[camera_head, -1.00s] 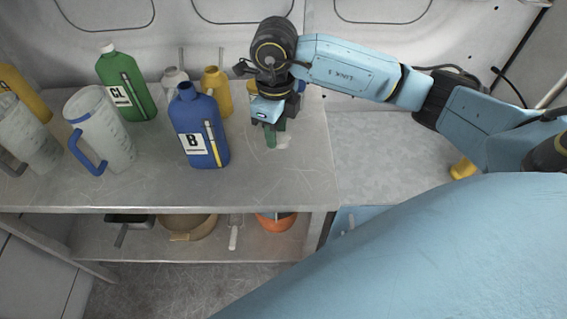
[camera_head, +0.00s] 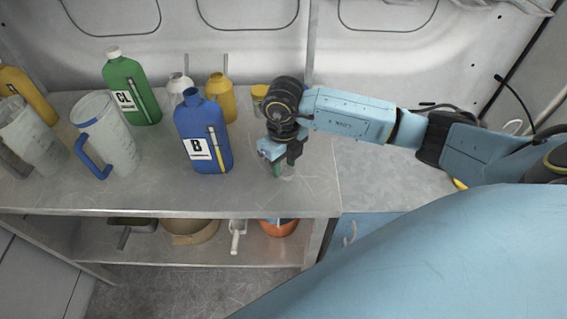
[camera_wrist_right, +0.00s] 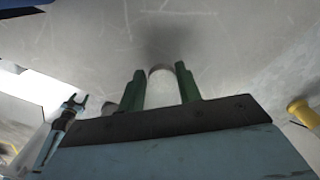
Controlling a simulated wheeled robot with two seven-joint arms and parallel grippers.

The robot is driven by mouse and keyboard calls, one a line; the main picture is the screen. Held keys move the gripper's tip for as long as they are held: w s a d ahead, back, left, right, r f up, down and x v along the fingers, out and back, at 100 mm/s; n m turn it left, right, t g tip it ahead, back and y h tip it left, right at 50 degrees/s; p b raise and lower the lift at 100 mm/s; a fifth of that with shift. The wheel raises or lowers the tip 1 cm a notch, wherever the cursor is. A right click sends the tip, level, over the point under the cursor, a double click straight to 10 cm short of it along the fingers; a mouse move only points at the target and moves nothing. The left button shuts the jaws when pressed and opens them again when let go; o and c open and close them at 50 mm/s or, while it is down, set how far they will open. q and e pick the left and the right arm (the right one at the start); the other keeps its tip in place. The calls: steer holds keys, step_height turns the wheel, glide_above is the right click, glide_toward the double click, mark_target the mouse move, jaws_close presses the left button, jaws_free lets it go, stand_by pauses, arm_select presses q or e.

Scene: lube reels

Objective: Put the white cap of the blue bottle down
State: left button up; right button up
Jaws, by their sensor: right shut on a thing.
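The blue bottle (camera_head: 203,135) with the "B" label stands upright on the metal table, its neck open with no cap on it. My right gripper (camera_head: 283,168) is to the right of the bottle, pointing down close to the tabletop. In the right wrist view its green fingers (camera_wrist_right: 161,88) are shut on the white cap (camera_wrist_right: 160,90), which sits between them. A dark shadow lies on the table just beyond the cap; I cannot tell whether the cap touches the surface.
A green bottle (camera_head: 131,90), clear jugs with handles (camera_head: 104,135), a yellow bottle (camera_head: 221,98) and a small yellow-topped container (camera_head: 260,93) stand on the table (camera_head: 270,197). A lower shelf holds an orange bowl (camera_head: 279,229). The tabletop between the blue bottle and my gripper is clear.

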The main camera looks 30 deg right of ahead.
steer(key=shift+f, duration=0.4)
steer(key=shift+f, duration=0.2)
steer(key=o, duration=1)
steer(key=shift+r, duration=0.1)
steer(key=shift+o, duration=0.2)
steer(key=shift+r, duration=0.15)
